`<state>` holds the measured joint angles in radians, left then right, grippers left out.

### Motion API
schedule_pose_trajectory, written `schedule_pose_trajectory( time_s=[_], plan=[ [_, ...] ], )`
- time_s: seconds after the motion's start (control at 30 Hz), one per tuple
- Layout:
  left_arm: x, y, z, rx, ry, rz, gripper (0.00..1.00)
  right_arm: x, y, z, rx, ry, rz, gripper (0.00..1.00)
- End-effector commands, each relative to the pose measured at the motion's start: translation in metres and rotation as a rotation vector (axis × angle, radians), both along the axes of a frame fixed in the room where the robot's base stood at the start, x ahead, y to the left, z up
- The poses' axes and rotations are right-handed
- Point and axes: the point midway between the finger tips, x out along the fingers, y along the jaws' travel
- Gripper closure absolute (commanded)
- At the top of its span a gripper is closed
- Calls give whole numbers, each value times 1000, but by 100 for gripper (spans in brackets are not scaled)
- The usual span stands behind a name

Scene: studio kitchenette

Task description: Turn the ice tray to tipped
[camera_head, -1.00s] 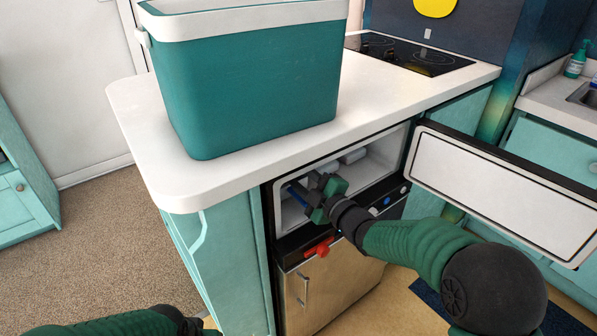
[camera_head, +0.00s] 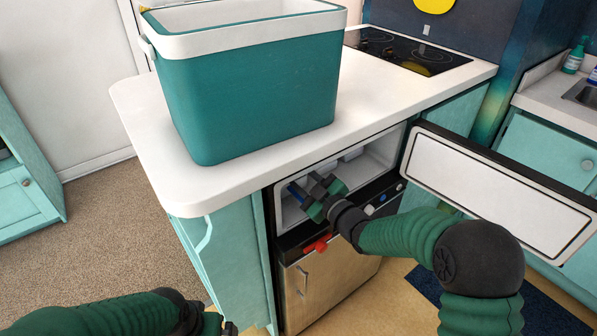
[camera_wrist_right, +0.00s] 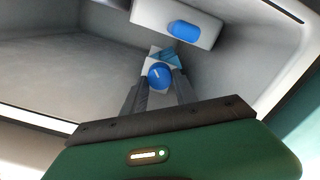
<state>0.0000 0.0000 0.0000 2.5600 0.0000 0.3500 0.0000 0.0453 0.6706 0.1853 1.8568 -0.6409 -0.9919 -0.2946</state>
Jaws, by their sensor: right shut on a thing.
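My right gripper (camera_head: 304,192) reaches into the open freezer compartment (camera_head: 378,155) under the counter. In the right wrist view its fingers (camera_wrist_right: 160,85) are shut on a round blue knob (camera_wrist_right: 159,75) with a white mark. The knob sits in front of a small light-blue and white piece (camera_wrist_right: 165,56), which seems to be part of the ice tray. The rest of the tray and its tilt cannot be made out. My left gripper (camera_head: 226,326) is at the bottom edge, partly cut off, and its jaws are unclear.
The freezer door (camera_head: 492,190) stands open to the right. A white box with a blue oval (camera_wrist_right: 184,30) is near the knob inside. A teal cooler (camera_head: 255,95) stands on the white counter (camera_head: 130,100). A red handle (camera_head: 317,244) sits below the compartment.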

Motion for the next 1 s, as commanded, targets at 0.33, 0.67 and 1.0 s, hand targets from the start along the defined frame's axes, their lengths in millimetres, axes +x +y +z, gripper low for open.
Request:
schedule_pose_trajectory(
  time_s=[0.33, 0.67, 1.0],
  plan=[
    [0, 0, 16, 0, 0, 0, 0, -1, -3, -8, 111, 106, -5, 100],
    [0, 0, 23, 0, 0, 0, 0, -1, -2, -9, 172, 151, -4, 100],
    [0, 0, 24, 0, 0, 0, 0, -2, -1, -10, 187, 161, -4, 100]
  ],
)
